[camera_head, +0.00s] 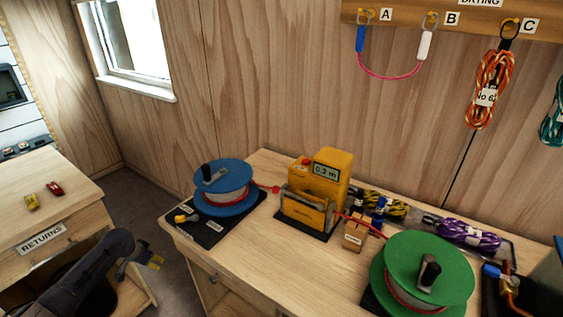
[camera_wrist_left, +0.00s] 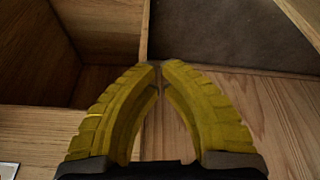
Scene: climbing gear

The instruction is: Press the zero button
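A yellow meter box (camera_head: 330,178) stands on the bench between two reels, its display (camera_head: 326,171) showing what looks like 0.3 m. A small red button (camera_head: 306,162) shows on its top left; I cannot read a label on it. A red rope (camera_head: 352,217) runs through the meter. My left gripper (camera_head: 155,262) is at lower left, off the bench's left edge and well away from the meter. In the left wrist view its yellow fingers (camera_wrist_left: 160,66) meet at the tips, with nothing between them. My right gripper is not in view.
A blue reel (camera_head: 223,184) stands left of the meter and a green reel (camera_head: 424,270) right of it. A wooden block (camera_head: 355,233) and coiled purple rope (camera_head: 468,233) lie nearby. The returns table (camera_head: 40,212) is at left. Bare bench lies in front of the meter.

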